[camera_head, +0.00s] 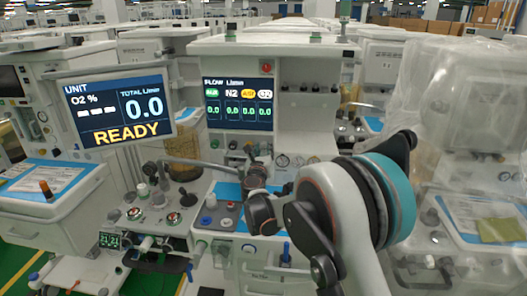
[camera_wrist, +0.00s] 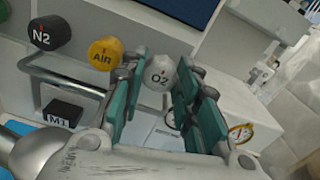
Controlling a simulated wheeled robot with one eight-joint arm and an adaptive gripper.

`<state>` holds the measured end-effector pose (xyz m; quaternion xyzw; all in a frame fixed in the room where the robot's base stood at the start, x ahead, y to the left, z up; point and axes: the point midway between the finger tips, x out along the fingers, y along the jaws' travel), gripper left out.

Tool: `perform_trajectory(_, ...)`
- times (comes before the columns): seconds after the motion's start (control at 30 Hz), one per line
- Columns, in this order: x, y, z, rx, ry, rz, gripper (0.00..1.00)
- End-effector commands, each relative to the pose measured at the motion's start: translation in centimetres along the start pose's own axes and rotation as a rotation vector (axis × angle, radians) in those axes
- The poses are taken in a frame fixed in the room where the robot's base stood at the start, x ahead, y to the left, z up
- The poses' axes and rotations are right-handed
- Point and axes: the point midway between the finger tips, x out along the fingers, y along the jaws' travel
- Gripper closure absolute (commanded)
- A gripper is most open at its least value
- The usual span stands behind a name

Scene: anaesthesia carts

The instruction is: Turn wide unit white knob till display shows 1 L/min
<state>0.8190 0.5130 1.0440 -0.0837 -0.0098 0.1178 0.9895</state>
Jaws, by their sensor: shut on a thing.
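A white knob marked O2 (camera_wrist: 159,73) sits between the two teal-padded fingers of my gripper (camera_wrist: 161,80) in the wrist view, and the fingers are shut on its sides. In the head view my gripper (camera_head: 254,176) reaches the front of the middle unit, just below its flow display (camera_head: 238,103); the knob is hidden there. The flow display reads 0.0 in every column. The larger left display (camera_head: 118,106) reads Total L/min 0.0, O2 % as dashes, and READY.
A yellow AIR knob (camera_wrist: 105,52) and a black N2 knob (camera_wrist: 50,33) sit left of the white knob, above a metal rail (camera_wrist: 65,78). A round gauge (camera_wrist: 241,132) is at lower right. A plastic-covered cart (camera_head: 465,120) stands at right in the head view.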

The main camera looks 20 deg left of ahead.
Motion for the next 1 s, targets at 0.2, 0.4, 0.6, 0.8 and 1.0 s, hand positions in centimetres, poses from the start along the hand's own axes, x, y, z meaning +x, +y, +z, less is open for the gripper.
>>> perform_trajectory(0.2, -0.01, 0.05, -0.01, -0.077, 0.0, 0.0, 0.95)
perform_trajectory(0.4, -0.01, 0.08, -0.02, -0.22, 0.0, -0.001, 0.95)
perform_trajectory(0.6, -0.01, 0.11, -0.03, -0.393, 0.0, 0.0, 0.95)
perform_trajectory(0.8, -0.01, 0.14, -0.04, -0.551, 0.0, 0.0, 0.95)
perform_trajectory(1.0, -0.01, 0.17, -0.05, -0.671, 0.0, 0.0, 0.95)
